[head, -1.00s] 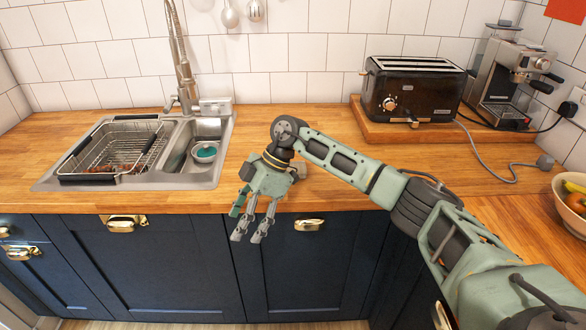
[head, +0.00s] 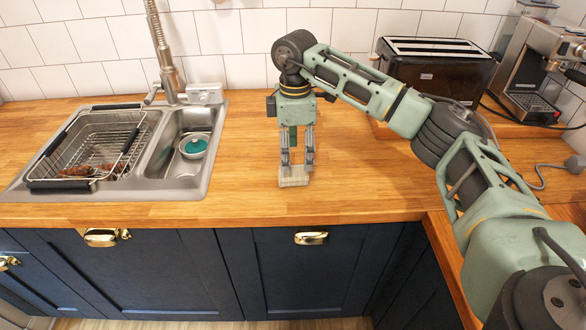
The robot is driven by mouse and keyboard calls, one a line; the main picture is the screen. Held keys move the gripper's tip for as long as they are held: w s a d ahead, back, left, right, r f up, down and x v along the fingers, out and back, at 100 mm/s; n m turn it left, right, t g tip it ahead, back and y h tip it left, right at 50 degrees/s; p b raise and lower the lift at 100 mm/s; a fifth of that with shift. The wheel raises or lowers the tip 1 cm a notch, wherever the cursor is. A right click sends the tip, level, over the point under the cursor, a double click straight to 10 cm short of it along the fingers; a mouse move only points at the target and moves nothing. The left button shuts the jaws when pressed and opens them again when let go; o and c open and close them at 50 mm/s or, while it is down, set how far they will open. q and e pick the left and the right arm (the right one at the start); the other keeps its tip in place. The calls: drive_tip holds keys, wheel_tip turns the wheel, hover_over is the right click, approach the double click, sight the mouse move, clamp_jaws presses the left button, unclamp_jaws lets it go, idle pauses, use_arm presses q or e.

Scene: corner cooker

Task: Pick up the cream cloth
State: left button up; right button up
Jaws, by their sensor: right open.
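The cream cloth (head: 293,179) is a small pale folded piece near the front edge of the wooden worktop, right of the sink. My right gripper (head: 297,165) points down at it from above. Its two fingers are apart and the tips are at the cloth's back edge; I cannot tell whether they touch it. My left gripper is not in view.
The sink (head: 215,130) with a wire basket (head: 135,128) and a small bowl with teal inside (head: 194,146) is on the left. A black toaster (head: 432,75) and a coffee machine (head: 535,70) stand at the back right. The worktop around the cloth is clear.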

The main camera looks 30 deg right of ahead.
sight(293, 171)
drive_tip(key=f, duration=0.1)
drive_tip(key=f+p, duration=0.1)
drive_tip(key=s, duration=0.1)
drive_tip(key=shift+a+f, duration=0.35)
drive_tip(key=shift+f, duration=0.05)
drive_tip(key=f, duration=0.1)
drive_tip(key=f+p, duration=0.1)
drive_tip(key=shift+w+f, duration=0.2)
drive_tip(key=shift+f, duration=0.35)
drive_tip(key=shift+c, duration=0.4)
drive_tip(key=c, duration=0.4)
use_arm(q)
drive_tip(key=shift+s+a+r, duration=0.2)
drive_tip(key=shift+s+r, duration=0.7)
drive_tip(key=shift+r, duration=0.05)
use_arm(e)
drive_tip(key=c, duration=0.7)
